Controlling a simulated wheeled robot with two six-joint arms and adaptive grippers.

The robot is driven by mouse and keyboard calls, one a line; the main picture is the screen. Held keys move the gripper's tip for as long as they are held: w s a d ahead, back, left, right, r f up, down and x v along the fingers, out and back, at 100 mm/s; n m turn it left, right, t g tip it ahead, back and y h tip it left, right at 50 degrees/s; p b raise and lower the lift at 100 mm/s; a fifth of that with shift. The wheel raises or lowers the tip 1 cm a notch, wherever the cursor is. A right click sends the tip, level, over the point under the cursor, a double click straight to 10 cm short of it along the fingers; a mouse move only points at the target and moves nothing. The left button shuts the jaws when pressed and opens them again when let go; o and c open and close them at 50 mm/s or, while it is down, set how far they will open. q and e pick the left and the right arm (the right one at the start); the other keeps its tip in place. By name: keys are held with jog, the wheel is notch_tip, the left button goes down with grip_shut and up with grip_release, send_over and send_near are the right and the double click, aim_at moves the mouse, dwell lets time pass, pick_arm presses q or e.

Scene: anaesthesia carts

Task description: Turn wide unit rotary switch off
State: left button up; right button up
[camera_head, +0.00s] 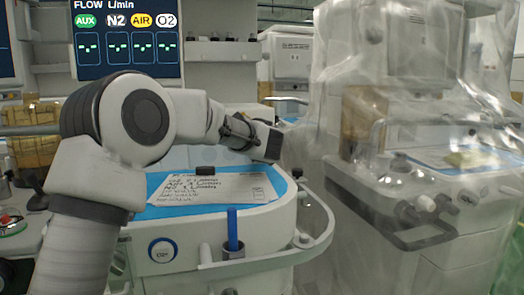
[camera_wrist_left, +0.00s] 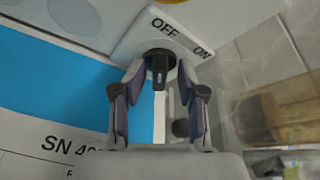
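The black rotary switch (camera_wrist_left: 158,58) sits on a white plate (camera_wrist_left: 128,48) marked OFF and ON in the left wrist view. Its grip bar points down in the picture, and OFF is printed just above the knob, ON to the right. My left gripper (camera_wrist_left: 160,74) is open, with one fingertip on each side of the knob. I cannot tell whether either fingertip touches it. In the head view my left arm reaches over the cart, and the switch is hidden. My right gripper is in neither view.
A cart with a blue top (camera_head: 178,205) carries a paper sheet (camera_head: 212,189) and has a curved rail (camera_head: 325,225). A screen (camera_head: 127,40) stands behind. A plastic-draped cart (camera_head: 415,150) is at the right.

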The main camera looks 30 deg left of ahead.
pick_arm(q)
jog(key=shift+s, duration=0.1)
jog(key=v, duration=1.2)
jog(key=shift+f, duration=0.1)
